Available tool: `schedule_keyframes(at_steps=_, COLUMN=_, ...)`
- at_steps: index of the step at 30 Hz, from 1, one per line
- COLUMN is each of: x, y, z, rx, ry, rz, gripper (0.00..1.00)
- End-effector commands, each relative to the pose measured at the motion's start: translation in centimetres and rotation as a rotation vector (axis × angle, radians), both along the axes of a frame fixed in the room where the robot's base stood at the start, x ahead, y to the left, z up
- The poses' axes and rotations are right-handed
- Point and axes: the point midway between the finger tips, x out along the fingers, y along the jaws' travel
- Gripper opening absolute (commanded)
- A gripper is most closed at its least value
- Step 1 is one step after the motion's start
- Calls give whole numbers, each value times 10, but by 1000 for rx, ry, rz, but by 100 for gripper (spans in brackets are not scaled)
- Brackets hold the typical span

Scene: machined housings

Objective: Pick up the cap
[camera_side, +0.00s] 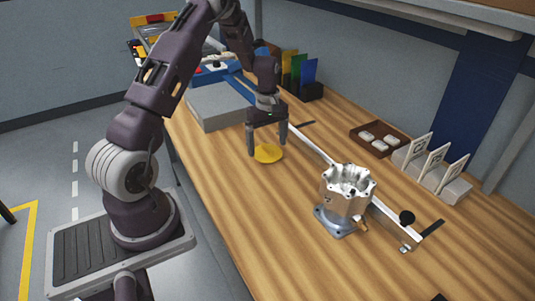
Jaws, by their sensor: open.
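The cap looks to be the yellow round disc (267,154) lying flat on the wooden bench. My gripper (267,148) points straight down above it with its two fingers apart, one toward each side of the disc. The fingertips are close to the disc's height; I cannot tell whether they touch it. The gripper is open and holds nothing. A silver machined housing (347,184) stands on a grey base plate to the right and nearer the camera.
A metal rail (312,144) with a black knob runs along the bench behind the housing. A brown tray (376,139) with white pieces and a holder with upright cards (436,164) stand at the right. A grey box (212,108) is behind left. The front bench (235,215) is clear.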

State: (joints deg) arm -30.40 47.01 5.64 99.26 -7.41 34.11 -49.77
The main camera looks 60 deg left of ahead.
Motion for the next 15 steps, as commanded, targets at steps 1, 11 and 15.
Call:
schedule_keyframes(at_steps=1, x=-1, y=0, z=-9, rx=-1, ry=2, rz=1, gripper=92)
schedule_keyframes(at_steps=11, x=0, y=0, z=-20, rx=2, ry=-1, rz=-1, gripper=88)
schedule_keyframes(at_steps=15, x=0, y=0, z=-20, rx=2, ry=-1, rz=-2, gripper=60)
